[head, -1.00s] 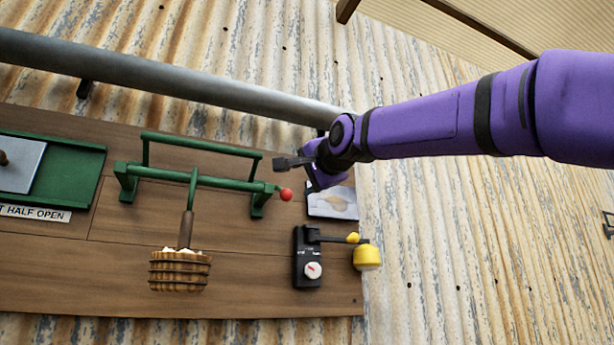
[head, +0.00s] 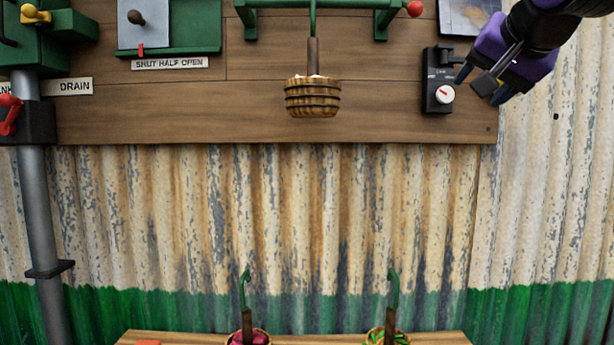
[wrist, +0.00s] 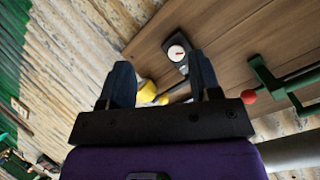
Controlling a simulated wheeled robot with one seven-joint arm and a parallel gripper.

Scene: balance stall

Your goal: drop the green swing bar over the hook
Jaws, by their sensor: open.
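The green frame (head: 330,8) is cut off by the top edge of the head view. Its lower rail, brackets and red end ball (head: 415,9) show. The swing bar is out of the head view. A wooden basket (head: 313,97) hangs below the rail on a rod; its hook at the rail is cut off. My gripper (head: 481,84) is open, low and right of the red ball, in front of the black dial box's right side. The wrist view shows both fingers (wrist: 160,70) apart, nothing clearly held, with the green frame (wrist: 283,86) and red ball (wrist: 249,97) to the right.
The black dial box (head: 438,85) is close beside my gripper. A yellow part (wrist: 147,92) shows beyond the fingers in the wrist view. Below, baskets with green hooks, one red-filled (head: 249,339) and one green-filled (head: 388,338), stand on a wooden surface. The corrugated wall between is clear.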

